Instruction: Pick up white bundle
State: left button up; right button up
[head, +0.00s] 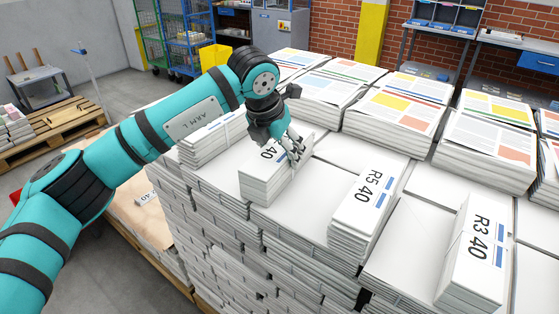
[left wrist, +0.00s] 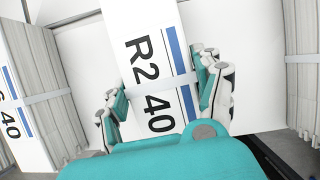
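The white bundle (head: 262,187) is a strapped stack of white paper with a black "40" on top. It stands near the front edge of the paper stack. In the left wrist view the same bundle (left wrist: 150,50) reads "R2 40" with a blue bar and a pale strap. My left gripper (head: 278,142) is over the bundle. In the left wrist view its fingers (left wrist: 160,90) lie along both sides of the bundle, with the pads seemingly against its sides. I cannot tell any gap under the bundle. My right gripper is not in view.
Other white bundles marked "R5 40" (head: 366,210) and "R3 40" (head: 472,255) stand to the right. Printed newspaper piles (head: 400,105) stand behind. Another strapped bundle (head: 205,142) is close on the left, partly behind my arm. Gaps of bare white paper (head: 300,205) lie between bundles.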

pick_arm(q)
jog(key=c, duration=1.1)
jog(key=shift+w+r, duration=0.1)
jog(key=shift+r, duration=0.1)
jog(key=shift+r+b, duration=0.65)
jog(key=shift+r, duration=0.55)
jog(key=b, duration=0.6)
send_near(259, 175)
notch_tip(259, 175, down, 5)
jog(key=s+d, duration=0.2)
jog(key=shift+s+r, duration=0.2)
jog(key=shift+s, duration=0.5)
